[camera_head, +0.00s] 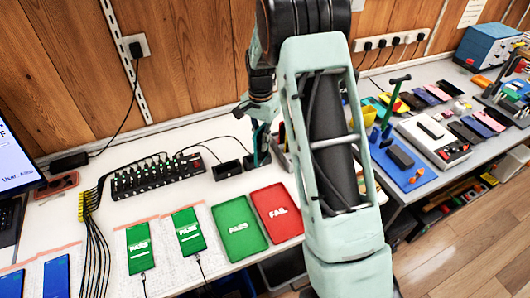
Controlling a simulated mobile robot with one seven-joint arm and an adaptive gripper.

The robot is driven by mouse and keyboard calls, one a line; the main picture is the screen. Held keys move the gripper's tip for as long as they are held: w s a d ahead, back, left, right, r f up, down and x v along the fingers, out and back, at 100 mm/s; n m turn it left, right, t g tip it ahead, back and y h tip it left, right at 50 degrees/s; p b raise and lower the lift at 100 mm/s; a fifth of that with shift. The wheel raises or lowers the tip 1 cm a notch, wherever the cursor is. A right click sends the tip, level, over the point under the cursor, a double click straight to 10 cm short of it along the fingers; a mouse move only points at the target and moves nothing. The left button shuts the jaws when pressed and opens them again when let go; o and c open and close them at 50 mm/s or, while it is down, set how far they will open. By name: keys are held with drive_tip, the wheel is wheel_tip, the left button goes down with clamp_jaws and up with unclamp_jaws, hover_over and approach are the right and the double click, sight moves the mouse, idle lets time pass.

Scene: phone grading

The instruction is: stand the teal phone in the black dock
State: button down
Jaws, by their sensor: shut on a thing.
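The black dock (228,170) is a small dark block on the white bench, left of my arm. A second similar dark block stands just right of it, under my gripper. My gripper (261,128) points down beside the arm's pale green links, which hide part of it. It is shut on a narrow, dark teal upright slab, the teal phone (264,146). The phone's lower end is at or just above the right-hand block; I cannot tell whether it touches or sits in it.
Green PASS (239,228) and red FAIL (276,212) trays lie in front of the docks. Green-screened phones (188,232) lie on paper to the left. A black multi-port hub (155,178) with cables stands behind. My arm covers the right middle; a second bench (430,75) is crowded.

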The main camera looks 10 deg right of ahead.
drive_tip(key=w+f+m, duration=0.4)
drive_tip(key=w+m, duration=0.3)
drive_tip(key=shift+w+f, duration=0.3)
drive_tip(key=shift+f, duration=0.05)
drive_tip(key=shift+f+b, duration=0.3)
drive_tip(key=shift+b, duration=0.05)
idle(1.6)
drive_tip(key=shift+f+b, duration=0.35)
drive_tip(key=shift+f, duration=0.15)
drive_tip(key=shift+f, duration=0.1)
idle(0.3)
drive_tip(key=shift+f+b, duration=0.5)
drive_tip(key=shift+f, duration=0.05)
drive_tip(key=shift+f, duration=0.1)
drive_tip(key=shift+f+b, duration=0.5)
drive_tip(key=shift+f, duration=0.1)
